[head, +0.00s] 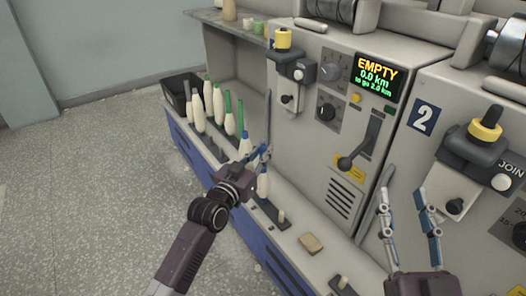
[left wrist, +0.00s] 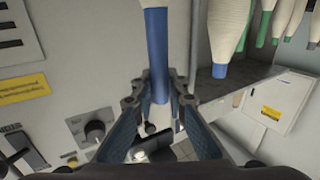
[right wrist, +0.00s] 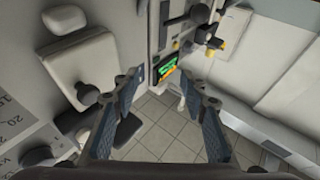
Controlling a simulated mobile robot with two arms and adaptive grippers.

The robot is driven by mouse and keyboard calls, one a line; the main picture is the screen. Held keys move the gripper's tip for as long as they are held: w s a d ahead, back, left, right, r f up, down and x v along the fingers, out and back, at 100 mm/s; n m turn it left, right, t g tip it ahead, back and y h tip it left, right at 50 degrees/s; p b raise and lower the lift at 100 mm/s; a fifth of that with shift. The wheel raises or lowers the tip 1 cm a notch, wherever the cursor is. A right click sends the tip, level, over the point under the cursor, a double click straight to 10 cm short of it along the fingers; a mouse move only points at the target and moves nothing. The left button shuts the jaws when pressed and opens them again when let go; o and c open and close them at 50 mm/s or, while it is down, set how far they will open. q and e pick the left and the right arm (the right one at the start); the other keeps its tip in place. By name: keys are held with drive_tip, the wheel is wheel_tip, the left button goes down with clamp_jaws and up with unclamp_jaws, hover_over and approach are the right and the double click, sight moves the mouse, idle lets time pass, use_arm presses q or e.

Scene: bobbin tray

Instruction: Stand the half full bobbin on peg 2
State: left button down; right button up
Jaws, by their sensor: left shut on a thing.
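My left gripper (head: 260,154) is shut on the blue tube end of a bobbin (head: 262,184) with cream yarn below, held about upright over the machine's front ledge. In the left wrist view the blue tube (left wrist: 156,60) runs between the fingers, with yarn at the top edge. I cannot tell how full it is, or whether its foot touches the ledge. A pale peg (head: 281,216) stands just right of it, and another peg (head: 343,282) stands nearer the front. No peg numbers are readable. My right gripper (head: 403,200) is open and empty before the right-hand machine.
Several bobbins with green or blue tops, such as this one (head: 218,103), stand on the ledge at left, beside a black bin (head: 180,92). A tan block (head: 311,243) lies between the pegs. The machine front (head: 310,125) rises close behind; its display reads EMPTY. Floor at left is clear.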

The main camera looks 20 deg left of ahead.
drive_tip(key=shift+w+f, duration=0.1)
drive_tip(key=shift+f, duration=0.1)
idle(0.6)
use_arm(q)
drive_tip(key=shift+p, duration=0.3)
use_arm(e)
drive_tip(key=shift+w+d+f+g+h, duration=0.15)
drive_tip(key=shift+f+g, duration=0.3)
drive_tip(key=shift+f, duration=0.3)
drive_tip(key=shift+w+a+f+g+h, duration=0.15)
drive_tip(key=shift+f+g, duration=0.3)
drive_tip(key=shift+f, duration=0.25)
drive_tip(key=shift+d, duration=0.15)
use_arm(q)
drive_tip(key=shift+p, duration=0.3)
use_arm(e)
drive_tip(key=shift+w+d+f+g, duration=0.15)
drive_tip(key=shift+f+g, duration=0.65)
drive_tip(key=shift+f, duration=0.75)
drive_tip(key=shift+f, duration=0.1)
drive_tip(key=shift+h, duration=0.3)
use_arm(q)
drive_tip(key=shift+f, duration=0.1)
use_arm(e)
drive_tip(key=shift+r, duration=0.35)
use_arm(q)
drive_tip(key=shift+f, duration=0.2)
use_arm(e)
drive_tip(key=shift+r+t, duration=0.4)
drive_tip(key=shift+r, duration=0.1)
